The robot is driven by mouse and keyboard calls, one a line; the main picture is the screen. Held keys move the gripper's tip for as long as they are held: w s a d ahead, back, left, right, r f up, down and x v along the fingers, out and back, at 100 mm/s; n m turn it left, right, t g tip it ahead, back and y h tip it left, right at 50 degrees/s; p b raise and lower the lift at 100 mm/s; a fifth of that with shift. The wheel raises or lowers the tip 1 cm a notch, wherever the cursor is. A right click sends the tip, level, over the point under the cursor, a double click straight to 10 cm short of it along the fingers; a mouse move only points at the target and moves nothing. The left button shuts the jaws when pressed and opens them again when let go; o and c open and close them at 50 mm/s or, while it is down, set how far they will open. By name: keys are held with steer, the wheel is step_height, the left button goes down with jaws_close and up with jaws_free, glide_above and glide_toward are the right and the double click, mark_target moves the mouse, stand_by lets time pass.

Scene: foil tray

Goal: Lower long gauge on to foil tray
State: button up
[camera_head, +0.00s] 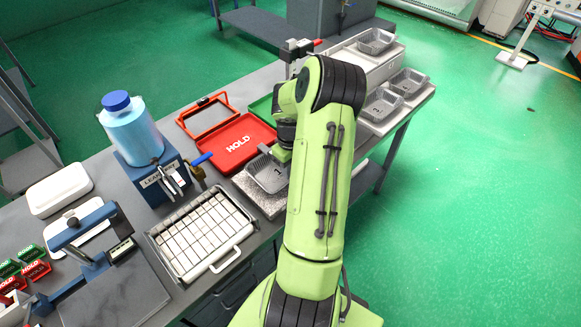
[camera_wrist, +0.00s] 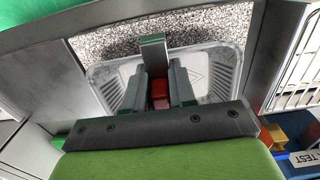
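The foil tray (camera_head: 268,174) is a ribbed silver tray on a grey speckled slab (camera_head: 258,197) at the middle of the bench. In the wrist view the foil tray (camera_wrist: 222,66) lies beneath my gripper (camera_wrist: 159,80). My gripper is shut on the long gauge (camera_wrist: 153,48), with a red part of it between the two dark fingers and a flat metal end reaching past them over the tray's far rim. Whether the gauge touches the tray cannot be told. In the head view my arm hides most of the gripper and the tray's right side.
A red HOLD tray (camera_head: 238,142) lies just behind the slab. A white tiled rack with handles (camera_head: 205,236) stands at the front left. A leak-test stand with a blue-capped bottle (camera_head: 131,127) is at the left. Several more foil trays (camera_head: 381,104) sit at the right end.

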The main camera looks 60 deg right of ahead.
steer(key=o, duration=0.5)
steer(key=shift+f, duration=0.15)
step_height(320, 180, up, 16)
steer(key=shift+w+f+p, duration=0.1)
steer(key=shift+p, duration=0.8)
